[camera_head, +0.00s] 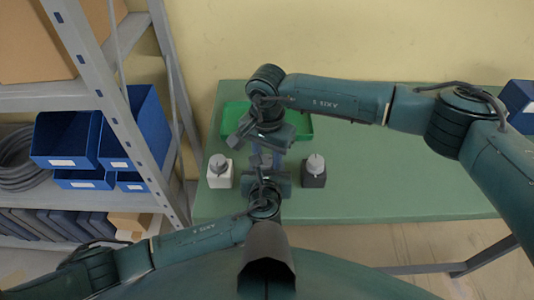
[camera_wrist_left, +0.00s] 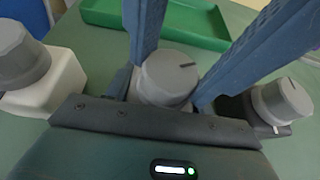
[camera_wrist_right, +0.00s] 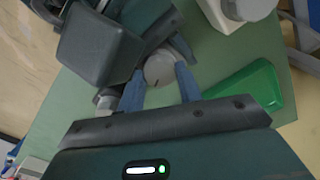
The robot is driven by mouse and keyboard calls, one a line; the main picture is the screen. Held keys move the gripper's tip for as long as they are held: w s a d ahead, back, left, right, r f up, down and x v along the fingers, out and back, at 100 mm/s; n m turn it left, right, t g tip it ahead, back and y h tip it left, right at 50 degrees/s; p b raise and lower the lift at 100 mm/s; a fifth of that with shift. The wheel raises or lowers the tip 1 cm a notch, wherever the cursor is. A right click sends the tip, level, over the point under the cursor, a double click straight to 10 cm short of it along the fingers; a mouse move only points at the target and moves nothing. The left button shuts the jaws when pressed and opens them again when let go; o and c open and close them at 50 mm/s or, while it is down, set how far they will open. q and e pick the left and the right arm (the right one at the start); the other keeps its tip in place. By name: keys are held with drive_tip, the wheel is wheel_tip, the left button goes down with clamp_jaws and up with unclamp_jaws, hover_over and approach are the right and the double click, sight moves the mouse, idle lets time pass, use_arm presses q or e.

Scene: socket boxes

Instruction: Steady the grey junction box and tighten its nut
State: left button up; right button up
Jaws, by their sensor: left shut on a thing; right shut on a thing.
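The grey junction box stands between the white and dark boxes; my grippers hide nearly all of it. Its round grey nut (camera_wrist_left: 170,76), with a dark mark on top, shows in the left wrist view and in the right wrist view (camera_wrist_right: 159,68). My right gripper (camera_head: 264,155) comes in from the back, its blue fingers shut on either side of the nut. My left gripper (camera_head: 266,172) reaches in from the front, low beside the box, and is shut on it; its fingertips are mostly hidden.
A white box (camera_head: 219,179) with a grey knob stands to the left, a dark box (camera_head: 313,180) with a similar knob to the right. A green tray (camera_head: 235,112) lies behind. A shelf with blue bins (camera_head: 65,142) stands left.

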drive_tip(key=o, duration=1)
